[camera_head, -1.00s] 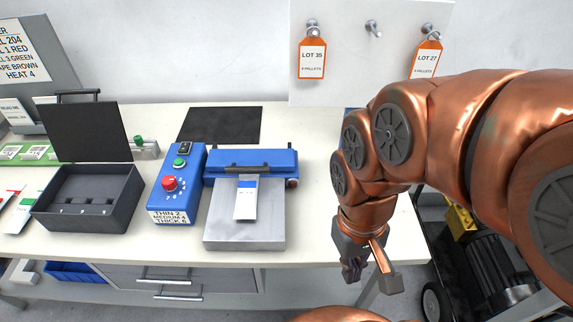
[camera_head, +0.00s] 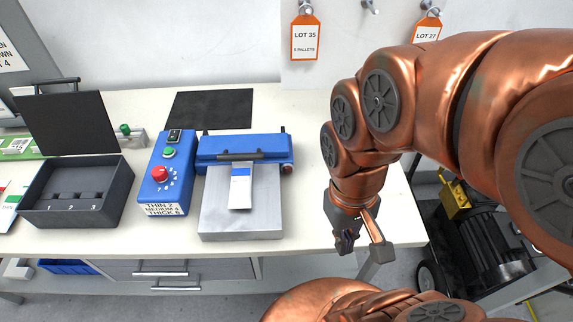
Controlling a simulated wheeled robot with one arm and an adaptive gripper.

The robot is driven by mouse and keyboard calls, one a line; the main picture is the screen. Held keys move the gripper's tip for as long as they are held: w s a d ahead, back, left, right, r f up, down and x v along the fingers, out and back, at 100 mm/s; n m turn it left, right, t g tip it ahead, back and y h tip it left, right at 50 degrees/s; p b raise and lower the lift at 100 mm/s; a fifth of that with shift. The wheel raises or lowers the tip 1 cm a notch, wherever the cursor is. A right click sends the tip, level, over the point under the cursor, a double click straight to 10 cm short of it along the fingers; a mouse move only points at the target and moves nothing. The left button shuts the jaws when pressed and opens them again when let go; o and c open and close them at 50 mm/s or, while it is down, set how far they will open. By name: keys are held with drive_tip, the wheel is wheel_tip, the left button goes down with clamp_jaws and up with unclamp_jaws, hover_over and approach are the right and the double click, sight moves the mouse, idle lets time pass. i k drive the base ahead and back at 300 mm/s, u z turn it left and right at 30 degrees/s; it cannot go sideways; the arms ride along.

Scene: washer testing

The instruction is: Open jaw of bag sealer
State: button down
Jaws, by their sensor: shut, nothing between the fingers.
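The bag sealer has a blue jaw (camera_head: 258,146) with a dark handle bar (camera_head: 240,156) along its front, above a grey metal bed (camera_head: 240,222). A white and blue bag (camera_head: 241,186) lies on the bed, its far end at the jaw. The jaw appears lowered. The sealer's blue control box (camera_head: 176,200) stands to its left, with a red knob, a green button and a small switch. My gripper (camera_head: 357,240) is shut and empty. It hangs at the table's front edge, right of the sealer and apart from it.
A dark open tray (camera_head: 80,215) with numbered slots stands at left. A black mat (camera_head: 210,108) lies behind the sealer. Orange tags, one reading LOT 35 (camera_head: 305,38), hang above the table. Free white tabletop (camera_head: 310,185) lies between sealer and gripper.

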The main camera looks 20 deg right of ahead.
sight(252, 147)
drive_tip(key=k, duration=1.3)
drive_tip(key=u, duration=0.75)
drive_tip(key=i, duration=0.55)
drive_tip(key=u, duration=0.55)
drive_tip(key=i, duration=1.05)
drive_tip(key=z, duration=0.55)
